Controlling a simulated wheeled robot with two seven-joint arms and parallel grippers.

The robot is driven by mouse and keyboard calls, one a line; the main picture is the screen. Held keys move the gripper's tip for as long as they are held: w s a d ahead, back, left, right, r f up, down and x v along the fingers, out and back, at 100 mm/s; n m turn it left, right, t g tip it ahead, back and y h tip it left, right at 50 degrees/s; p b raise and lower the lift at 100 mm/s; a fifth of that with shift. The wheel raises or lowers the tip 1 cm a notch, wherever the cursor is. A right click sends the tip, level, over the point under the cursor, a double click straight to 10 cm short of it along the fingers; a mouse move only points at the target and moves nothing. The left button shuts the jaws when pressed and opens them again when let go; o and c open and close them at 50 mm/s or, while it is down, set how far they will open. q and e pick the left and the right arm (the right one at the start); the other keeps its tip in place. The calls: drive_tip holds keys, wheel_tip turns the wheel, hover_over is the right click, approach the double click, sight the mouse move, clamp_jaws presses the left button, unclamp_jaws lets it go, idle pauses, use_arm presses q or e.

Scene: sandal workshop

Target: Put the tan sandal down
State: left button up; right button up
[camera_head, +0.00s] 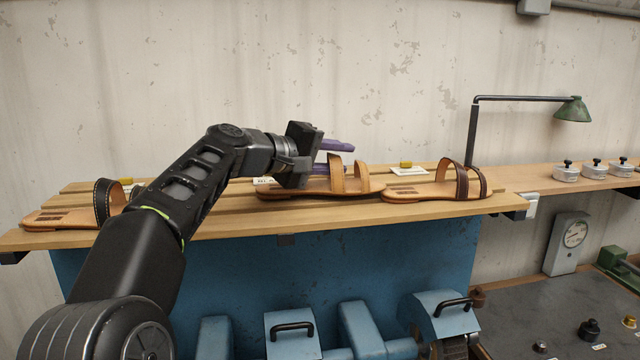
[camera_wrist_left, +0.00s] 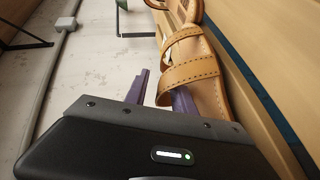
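The tan sandal (camera_head: 318,191), with two light tan straps, lies on the slatted wooden shelf in the middle of the head view. In the left wrist view its stitched straps (camera_wrist_left: 190,72) show beyond the fingers. My left gripper (camera_head: 335,157) is at the heel side of the straps, its purple fingers apart. In the left wrist view the gripper (camera_wrist_left: 160,92) has one finger clear of the sandal on the left. The other overlaps the strap; whether it touches or is inside the strap I cannot tell. My right gripper is not in view.
A sandal with a dark strap (camera_head: 103,203) lies at the shelf's left, partly behind my arm. A brown-strapped sandal (camera_head: 440,189) lies close to the tan sandal's toe. A green lamp (camera_head: 573,109) and several lidded tins (camera_head: 593,168) stand right. The wall is behind.

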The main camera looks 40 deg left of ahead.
use_arm(q)
drive_tip(key=shift+c, duration=0.2)
clamp_jaws()
drive_tip(key=shift+r, duration=0.15)
idle(1.2)
